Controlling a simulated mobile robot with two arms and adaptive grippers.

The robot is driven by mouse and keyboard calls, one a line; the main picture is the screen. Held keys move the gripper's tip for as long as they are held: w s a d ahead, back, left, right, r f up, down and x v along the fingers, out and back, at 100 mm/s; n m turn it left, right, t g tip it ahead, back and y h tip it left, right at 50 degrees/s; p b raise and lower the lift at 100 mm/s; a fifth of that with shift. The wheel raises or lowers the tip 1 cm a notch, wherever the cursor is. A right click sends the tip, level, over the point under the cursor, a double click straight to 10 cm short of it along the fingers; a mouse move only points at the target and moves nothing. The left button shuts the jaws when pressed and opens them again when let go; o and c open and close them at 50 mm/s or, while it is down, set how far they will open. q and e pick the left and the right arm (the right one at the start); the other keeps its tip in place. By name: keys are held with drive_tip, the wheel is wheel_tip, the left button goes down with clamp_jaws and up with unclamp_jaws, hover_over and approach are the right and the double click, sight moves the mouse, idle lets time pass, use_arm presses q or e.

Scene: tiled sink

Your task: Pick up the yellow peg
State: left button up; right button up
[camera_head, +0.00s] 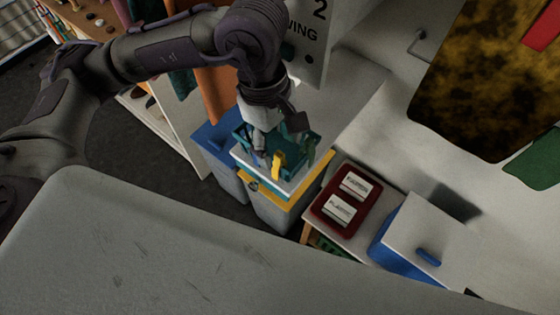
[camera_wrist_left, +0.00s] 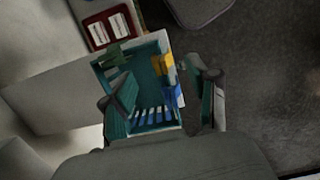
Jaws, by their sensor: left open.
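The yellow peg (camera_head: 278,163) is at the near rim of a teal basket (camera_head: 247,140) in the head view. In the left wrist view the yellow peg (camera_wrist_left: 163,65) shows at the basket's right rim, between the spread fingers but farther out. My left gripper (camera_head: 279,138) is over the basket and partly hides it. In the wrist view my left gripper (camera_wrist_left: 161,98) is open, with nothing seen held. Whether a finger touches the basket or the peg cannot be told. My right gripper is not in view.
A blue peg (camera_wrist_left: 171,90) and a green peg (camera_head: 311,152) are also on the basket's rim. The basket stands on a bin with a yellow edge (camera_head: 316,175). A red tray (camera_head: 349,206) with two white packets and a blue box (camera_head: 385,238) stand to the right.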

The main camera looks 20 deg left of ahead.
sight(279, 154)
use_arm(q)
drive_tip(key=f, duration=0.1)
drive_tip(key=p, duration=0.1)
drive_tip(key=f+p, duration=0.1)
drive_tip(key=shift+s+d+f, duration=0.3)
wheel_tip(279, 154, down, 2)
drive_tip(key=shift+d+f+p, duration=0.1)
drive_tip(key=shift+d+p, duration=0.05)
drive_tip(key=shift+p, duration=0.25)
drive_tip(key=shift+f, duration=0.25)
drive_tip(key=c, duration=0.9)
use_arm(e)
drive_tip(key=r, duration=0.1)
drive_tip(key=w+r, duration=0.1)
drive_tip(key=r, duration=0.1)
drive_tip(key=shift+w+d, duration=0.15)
